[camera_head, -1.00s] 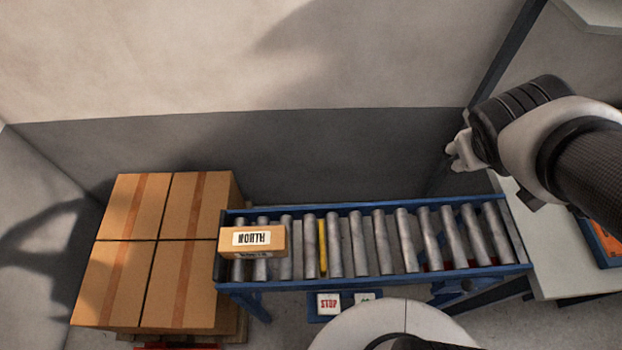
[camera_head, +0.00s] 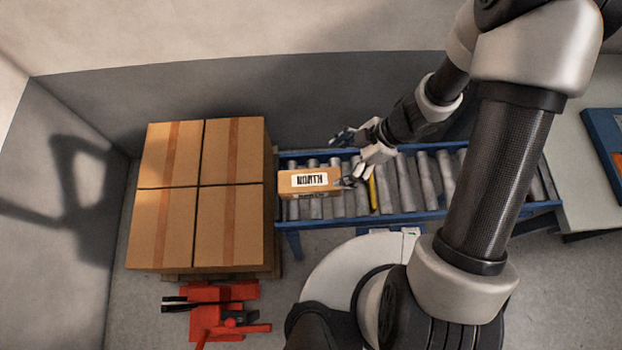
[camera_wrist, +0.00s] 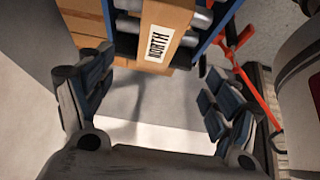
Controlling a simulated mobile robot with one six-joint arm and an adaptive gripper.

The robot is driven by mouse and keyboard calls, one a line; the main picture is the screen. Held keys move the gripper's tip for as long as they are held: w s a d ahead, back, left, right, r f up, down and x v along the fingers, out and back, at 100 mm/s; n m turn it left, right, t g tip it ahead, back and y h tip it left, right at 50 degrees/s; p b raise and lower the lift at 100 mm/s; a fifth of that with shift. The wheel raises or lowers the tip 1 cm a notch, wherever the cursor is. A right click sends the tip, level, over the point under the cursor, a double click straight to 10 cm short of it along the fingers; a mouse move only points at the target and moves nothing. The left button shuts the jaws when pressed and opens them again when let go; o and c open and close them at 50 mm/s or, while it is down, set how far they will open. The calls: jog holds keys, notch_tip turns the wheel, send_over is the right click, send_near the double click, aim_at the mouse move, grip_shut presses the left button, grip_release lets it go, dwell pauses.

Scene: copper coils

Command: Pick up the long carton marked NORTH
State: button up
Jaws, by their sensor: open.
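The long carton marked NORTH (camera_head: 290,189) is a brown box with a white label, lying across the left end of the roller conveyor. In the wrist view the carton (camera_wrist: 158,28) shows at the top middle, beyond and between the open fingers of my gripper (camera_wrist: 155,88). Whether a finger touches it cannot be told.
The conveyor's blue rail (camera_head: 400,219) runs along the front. A stack of large cartons (camera_head: 232,215) on a pallet stands left of the conveyor. A red device (camera_head: 215,310) lies in front of it. A pale table (camera_head: 585,185) with a blue tray (camera_head: 603,135) is at the right.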

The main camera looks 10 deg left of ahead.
jog(key=b, duration=0.4)
send_near(311, 180)
jog(key=x, duration=0.5)
jog(key=shift+d+f, duration=0.15)
jog(key=shift+d, duration=0.15)
jog(key=b+x, duration=0.3)
jog(key=x, duration=0.2)
jog(key=shift+a+f, duration=0.15)
jog(key=shift+a, duration=0.25)
jog(key=c, duration=1.4)
